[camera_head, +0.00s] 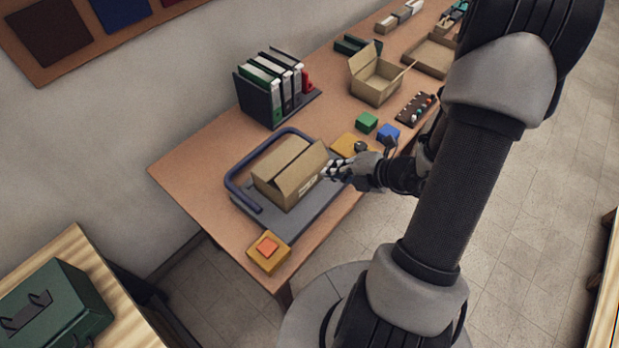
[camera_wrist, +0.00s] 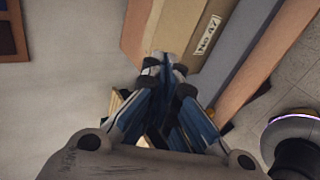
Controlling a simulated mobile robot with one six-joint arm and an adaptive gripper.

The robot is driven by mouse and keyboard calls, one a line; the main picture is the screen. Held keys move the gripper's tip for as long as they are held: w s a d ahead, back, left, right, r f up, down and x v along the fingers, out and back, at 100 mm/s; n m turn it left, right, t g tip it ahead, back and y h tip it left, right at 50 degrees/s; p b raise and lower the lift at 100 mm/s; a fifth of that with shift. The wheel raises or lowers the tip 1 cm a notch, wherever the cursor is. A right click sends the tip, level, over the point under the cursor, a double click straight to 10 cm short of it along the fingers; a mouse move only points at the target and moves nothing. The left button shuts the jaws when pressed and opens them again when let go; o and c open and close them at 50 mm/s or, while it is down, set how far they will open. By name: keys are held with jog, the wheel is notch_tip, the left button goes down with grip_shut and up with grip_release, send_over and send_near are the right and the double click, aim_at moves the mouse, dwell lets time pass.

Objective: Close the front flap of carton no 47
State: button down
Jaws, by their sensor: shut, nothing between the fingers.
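Carton no 47 (camera_head: 272,187) sits on a grey platform with a blue rail in the head view. A flap (camera_head: 302,171) on its near right side looks partly raised and tilted; its exact angle is hard to tell. The far part of the top looks folded down. In the wrist view the label "No 47" shows on the cardboard of the carton (camera_wrist: 192,48). My gripper (camera_head: 329,170) is shut and empty, at the right end of the carton near the flap. In the wrist view its fingertips (camera_wrist: 165,66) overlap the cardboard edge; contact is unclear.
Green (camera_head: 366,122) and blue (camera_head: 388,133) blocks lie behind my gripper. A binder rack (camera_head: 262,98) stands behind the carton, and an open carton (camera_head: 374,88) farther back. A yellow box with an orange top (camera_head: 268,250) sits at the table's near corner.

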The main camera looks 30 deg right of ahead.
aim_at(296, 162)
jog(key=shift+m+t, duration=0.4)
jog(key=shift+m, duration=0.3)
jog(key=b+x, duration=0.1)
jog(key=x, duration=0.3)
jog(key=b+x, duration=0.1)
jog(key=x, duration=0.4)
jog(key=d+b+x, duration=0.1)
jog(key=x, duration=0.3)
jog(key=shift+w+f+b, duration=0.3)
jog(key=shift+f+b, duration=0.05)
jog(key=shift+b, duration=0.05)
jog(key=shift+w+a+r+h+p, duration=0.1)
jog(key=shift+h+p, duration=0.2)
jog(key=shift+p, duration=0.15)
